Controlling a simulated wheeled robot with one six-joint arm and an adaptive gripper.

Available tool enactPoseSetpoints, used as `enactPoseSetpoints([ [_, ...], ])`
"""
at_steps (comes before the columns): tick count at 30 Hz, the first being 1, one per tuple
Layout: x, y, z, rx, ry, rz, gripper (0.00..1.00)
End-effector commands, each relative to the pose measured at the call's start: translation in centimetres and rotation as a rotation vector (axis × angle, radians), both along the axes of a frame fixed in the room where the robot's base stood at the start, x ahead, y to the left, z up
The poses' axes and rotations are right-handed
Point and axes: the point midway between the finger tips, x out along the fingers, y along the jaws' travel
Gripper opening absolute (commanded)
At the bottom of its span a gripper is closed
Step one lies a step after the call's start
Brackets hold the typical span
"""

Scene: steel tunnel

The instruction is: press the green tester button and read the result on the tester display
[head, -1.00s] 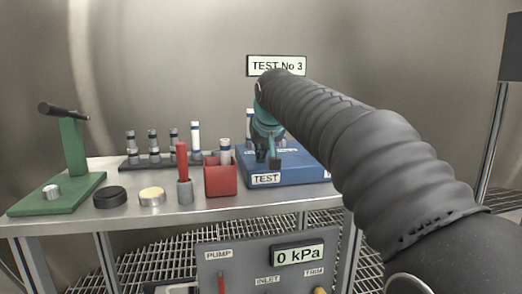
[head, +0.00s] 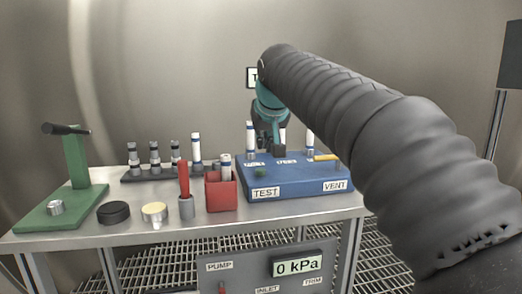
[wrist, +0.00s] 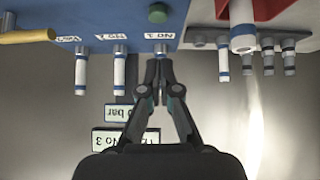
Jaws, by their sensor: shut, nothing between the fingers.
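The blue tester (head: 300,189) stands on the bench, labelled TEST and VENT. Its green button (head: 261,172) is uncovered behind the TEST label, and also shows at the top of the wrist view (wrist: 158,13). My gripper (head: 278,151) is shut and empty, behind and right of the button. In the upside-down wrist view my fingertips (wrist: 160,66) are at the No 1 socket; I cannot tell if they touch. The tester display (head: 251,77) is mostly behind my arm. In the wrist view the display (wrist: 110,140) shows "No 3", partly hidden; a plate above it ends in "bar".
White tubes (head: 250,136) stand in the tester, with a yellow lever (head: 326,158) at right. Left are a red box (head: 221,194) with a tube, a red-handled tool (head: 184,180), a tube rack (head: 145,174) and a green stand (head: 75,165). A panel (head: 297,266) below reads 0 kPa.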

Motion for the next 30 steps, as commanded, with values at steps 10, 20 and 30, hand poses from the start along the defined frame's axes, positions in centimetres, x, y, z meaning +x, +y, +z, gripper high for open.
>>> enactPoseSetpoints([
  [10,-3.0,-0.7,3.4,0.001,-0.004,0.000,0.00],
  [20,-3.2,-0.8,3.6,0.001,-0.003,0.000,0.00],
  [30,-3.2,-0.8,3.6,0.001,-0.003,0.000,0.00],
])
